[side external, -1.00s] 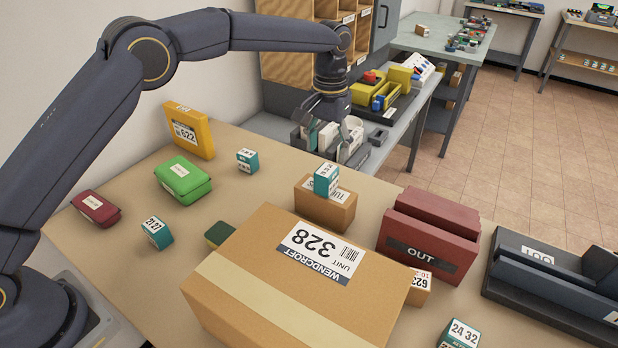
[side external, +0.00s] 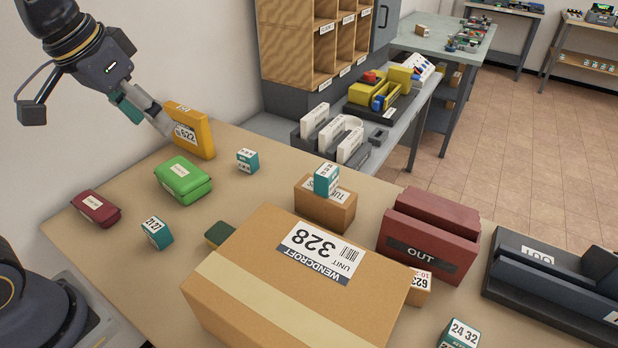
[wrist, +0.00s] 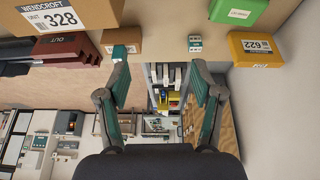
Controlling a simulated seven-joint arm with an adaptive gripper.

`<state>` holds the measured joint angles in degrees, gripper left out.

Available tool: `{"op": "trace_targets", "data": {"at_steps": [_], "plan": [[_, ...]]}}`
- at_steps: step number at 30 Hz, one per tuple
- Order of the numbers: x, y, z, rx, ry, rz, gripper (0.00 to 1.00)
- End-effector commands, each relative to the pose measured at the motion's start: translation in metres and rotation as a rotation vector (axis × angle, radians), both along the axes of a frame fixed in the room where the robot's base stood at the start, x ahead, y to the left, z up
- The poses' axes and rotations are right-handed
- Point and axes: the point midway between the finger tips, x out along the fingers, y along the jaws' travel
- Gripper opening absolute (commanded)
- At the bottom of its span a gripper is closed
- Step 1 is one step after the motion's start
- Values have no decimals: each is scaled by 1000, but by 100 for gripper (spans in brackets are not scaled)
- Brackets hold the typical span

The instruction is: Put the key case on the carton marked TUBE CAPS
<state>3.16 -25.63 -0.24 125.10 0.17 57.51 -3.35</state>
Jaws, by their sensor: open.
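The carton marked TUBE CAPS is the small brown box (side external: 322,210) near the table's back edge, its label partly covered. A teal-and-white box (side external: 326,179) sits on top of it. Two labelled cases lie at the left, one maroon (side external: 95,208) and one bright green (side external: 184,181); I cannot read which is the key case. The green case also shows in the wrist view (wrist: 240,12). My gripper (side external: 152,119) is open and empty, raised at the upper left near the yellow 622 box. Its spread fingers show in the wrist view (wrist: 158,84).
The yellow 622 box (side external: 189,130) stands at the back. A large carton marked 328 (side external: 240,280) fills the front middle, partly hiding a dark green item (side external: 219,233). A maroon OUT tray (side external: 425,240) stands right. Small teal boxes (side external: 157,233) are scattered about.

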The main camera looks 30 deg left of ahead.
Motion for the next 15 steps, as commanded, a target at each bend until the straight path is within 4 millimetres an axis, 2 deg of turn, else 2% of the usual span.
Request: {"op": "trace_targets", "data": {"at_steps": [1,3,6,9,15], "plan": [[-21,6,-8,3,-28,5,66],[-41,10,-21,9,-55,6,66],[-59,14,-36,15,-80,7,66],[-66,15,-42,17,-92,6,66],[-68,15,-44,18,-91,6,66]]}}
